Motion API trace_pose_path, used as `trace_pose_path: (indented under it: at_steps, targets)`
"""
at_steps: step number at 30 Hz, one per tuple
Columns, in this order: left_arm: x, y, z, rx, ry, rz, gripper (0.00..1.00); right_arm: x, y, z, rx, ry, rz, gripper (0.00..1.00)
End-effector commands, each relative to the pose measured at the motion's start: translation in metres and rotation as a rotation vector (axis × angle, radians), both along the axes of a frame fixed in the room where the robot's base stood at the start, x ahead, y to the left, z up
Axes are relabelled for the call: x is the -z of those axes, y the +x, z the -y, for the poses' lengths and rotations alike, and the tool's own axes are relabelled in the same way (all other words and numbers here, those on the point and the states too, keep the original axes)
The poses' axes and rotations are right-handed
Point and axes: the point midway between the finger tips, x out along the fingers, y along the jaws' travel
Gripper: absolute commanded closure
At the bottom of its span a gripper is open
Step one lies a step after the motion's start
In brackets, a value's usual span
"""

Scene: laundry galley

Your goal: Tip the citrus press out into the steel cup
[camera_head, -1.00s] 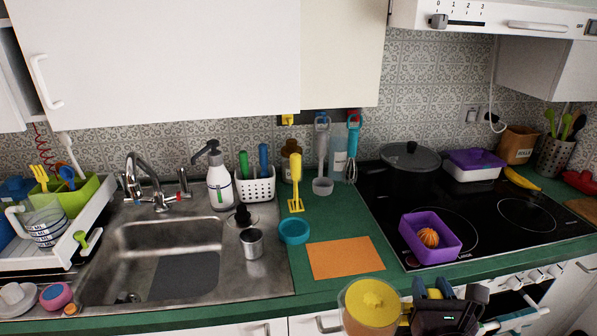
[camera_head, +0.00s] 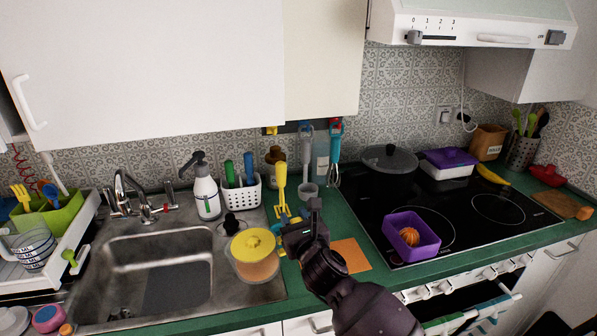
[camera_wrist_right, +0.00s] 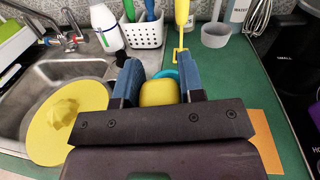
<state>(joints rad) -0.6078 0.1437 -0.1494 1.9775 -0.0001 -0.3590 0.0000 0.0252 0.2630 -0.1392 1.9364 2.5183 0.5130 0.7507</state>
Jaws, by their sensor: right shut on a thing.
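The citrus press (camera_head: 254,258) has a yellow reamer top and a see-through jug with orange contents. It is in the air over the right edge of the sink and looks roughly upright. My right gripper (camera_head: 287,226) is to its right, shut on its yellow handle. In the right wrist view, the handle (camera_wrist_right: 158,93) is between the blue fingers and the yellow top (camera_wrist_right: 57,128) is at left. The steel cup is not visible now; the press covers the place where it stood on the sink's right rim. My left gripper is not in view.
A yellow masher (camera_head: 281,186) stands behind the gripper. A white utensil basket (camera_head: 241,195) and soap bottle (camera_head: 206,196) stand behind the sink (camera_head: 125,250). An orange mat (camera_head: 350,256) lies to the right. A purple tub (camera_head: 411,237) is on the hob.

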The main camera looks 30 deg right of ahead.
Motion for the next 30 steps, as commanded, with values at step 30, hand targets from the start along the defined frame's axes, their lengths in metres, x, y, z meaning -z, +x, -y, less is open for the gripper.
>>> trace_pose_path:
  at_steps: [30]
  targets:
    - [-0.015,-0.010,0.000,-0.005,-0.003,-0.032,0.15,-0.044,0.063,0.075,0.143,-0.044,-0.016,1.00]
